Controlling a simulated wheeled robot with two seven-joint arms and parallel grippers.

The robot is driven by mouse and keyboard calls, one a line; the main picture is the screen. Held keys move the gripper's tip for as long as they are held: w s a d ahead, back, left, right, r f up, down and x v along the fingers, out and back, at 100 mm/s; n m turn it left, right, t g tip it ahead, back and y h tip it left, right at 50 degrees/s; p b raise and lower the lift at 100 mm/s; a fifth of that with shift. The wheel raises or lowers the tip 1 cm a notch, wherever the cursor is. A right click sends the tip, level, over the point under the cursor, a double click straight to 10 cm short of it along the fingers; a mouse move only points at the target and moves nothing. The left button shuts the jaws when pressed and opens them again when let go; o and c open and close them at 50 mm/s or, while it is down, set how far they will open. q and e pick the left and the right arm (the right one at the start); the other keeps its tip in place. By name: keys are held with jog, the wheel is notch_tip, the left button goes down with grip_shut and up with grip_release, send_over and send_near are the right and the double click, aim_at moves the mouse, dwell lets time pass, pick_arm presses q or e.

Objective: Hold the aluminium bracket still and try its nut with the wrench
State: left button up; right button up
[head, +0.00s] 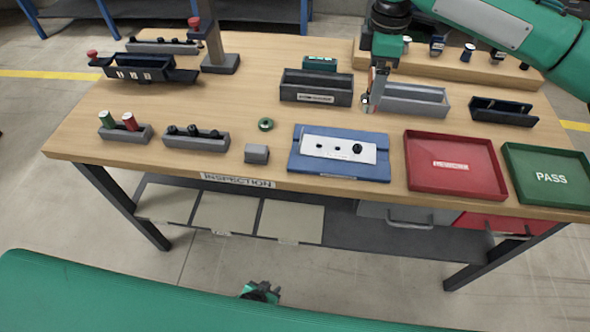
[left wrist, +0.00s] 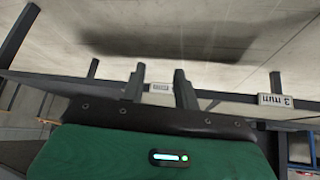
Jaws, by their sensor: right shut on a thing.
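The aluminium bracket (head: 325,147) is a pale flat plate with dark holes and a dark nut (head: 357,149) at its right end. It lies on a blue fixture plate (head: 310,169) at the bench's front edge. My right gripper (head: 373,95) is beyond the bracket, at the left end of a grey bin. It is shut on a slim, light metal thing, seemingly the wrench (head: 366,103), mostly hidden. My left gripper (head: 262,292) is low in front of the bench, away from the bracket. In the left wrist view its fingers (left wrist: 158,88) are apart with nothing between them.
A red tray (head: 453,190) and a green PASS tray (head: 548,202) stand right of the fixture. A black bin (head: 316,98) and the grey bin (head: 425,104) stand behind it. A grey block (head: 256,154) and a green ring (head: 265,124) lie left. Bare wood separates them.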

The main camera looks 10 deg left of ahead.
pick_arm(q)
jog(key=w+d+r+t+h, duration=0.2)
jog(key=w+d+r, duration=0.35)
jog(key=r, duration=0.45)
jog(key=w+d+r+t+h, duration=0.1)
jog(key=w+d+r+t, duration=0.1)
jog(key=w+d+r, duration=0.6)
jog(key=s+d+r+m+t+h, duration=0.15)
jog(key=d+r, duration=0.25)
jog(key=r, duration=0.9)
jog(key=s+d+r+n+t+h, duration=0.1)
jog(key=d+r+h, duration=0.2)
jog(key=r, duration=0.9)
jog(key=n+t+y, duration=0.3)
jog(key=n+y, duration=0.1)
jog(key=y, duration=0.7)
send_near(301, 144)
jog(key=shift+h, duration=0.25)
jog(key=w, duration=0.7)
jog(key=w+f, duration=0.1)
jog(key=w, duration=0.2)
jog(key=shift+w+a, duration=0.3)
jog(key=shift+w, duration=0.1)
